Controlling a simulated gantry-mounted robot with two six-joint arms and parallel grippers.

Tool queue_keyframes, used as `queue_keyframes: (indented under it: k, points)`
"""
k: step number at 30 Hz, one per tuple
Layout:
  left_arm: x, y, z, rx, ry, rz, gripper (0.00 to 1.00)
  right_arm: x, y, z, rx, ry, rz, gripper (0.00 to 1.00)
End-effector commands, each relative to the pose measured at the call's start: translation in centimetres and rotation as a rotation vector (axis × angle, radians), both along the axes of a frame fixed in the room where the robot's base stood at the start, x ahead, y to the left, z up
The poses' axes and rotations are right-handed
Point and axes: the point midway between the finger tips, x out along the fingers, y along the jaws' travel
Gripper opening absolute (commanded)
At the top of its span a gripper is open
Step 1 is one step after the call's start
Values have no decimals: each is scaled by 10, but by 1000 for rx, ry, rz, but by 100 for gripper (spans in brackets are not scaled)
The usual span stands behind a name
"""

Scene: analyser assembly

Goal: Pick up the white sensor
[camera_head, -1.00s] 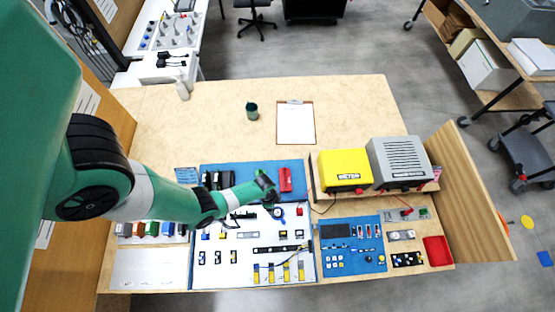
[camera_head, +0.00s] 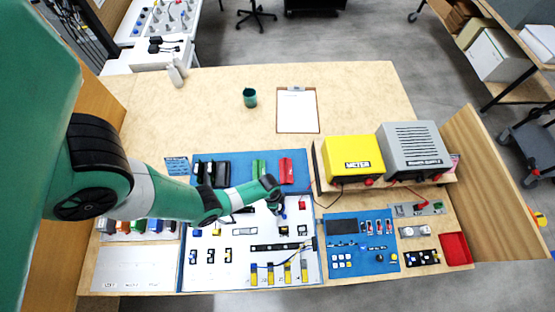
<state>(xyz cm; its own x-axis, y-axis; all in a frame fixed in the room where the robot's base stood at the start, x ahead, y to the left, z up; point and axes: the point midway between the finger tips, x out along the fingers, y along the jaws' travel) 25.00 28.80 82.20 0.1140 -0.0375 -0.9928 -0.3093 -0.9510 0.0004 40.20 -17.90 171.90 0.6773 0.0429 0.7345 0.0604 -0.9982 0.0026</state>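My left arm comes in from the left, and its gripper (camera_head: 277,208) hangs over the upper right part of the white board (camera_head: 222,277). Its fingers are small and dark, and I cannot tell whether they are open or shut. I cannot pick out a white sensor for certain; the gripper covers part of the board below it. Small dark and blue parts, such as a black bar (camera_head: 282,246) and yellow-tipped parts (camera_head: 287,272), lie on the board near the gripper. My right gripper is not in view.
A blue mat behind the board holds a green block (camera_head: 259,169) and a red block (camera_head: 286,171). A yellow meter (camera_head: 354,158) and a grey unit (camera_head: 413,150) stand to the right. A red tray (camera_head: 456,248) is at the front right. The table's back area holds a clipboard (camera_head: 298,111) and cup (camera_head: 249,97).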

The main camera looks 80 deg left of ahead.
Motion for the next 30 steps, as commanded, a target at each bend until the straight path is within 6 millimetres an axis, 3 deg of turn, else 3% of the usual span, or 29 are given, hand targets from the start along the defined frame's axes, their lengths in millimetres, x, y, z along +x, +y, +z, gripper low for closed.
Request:
queue_keyframes:
  k: [7,19,30]
  points:
    - [1,0,-2,0,0,0,72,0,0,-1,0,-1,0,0]
    - [1,0,-2,0,0,0,0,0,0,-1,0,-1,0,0]
    - [1,0,-1,1,0,0,0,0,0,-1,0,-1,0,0]
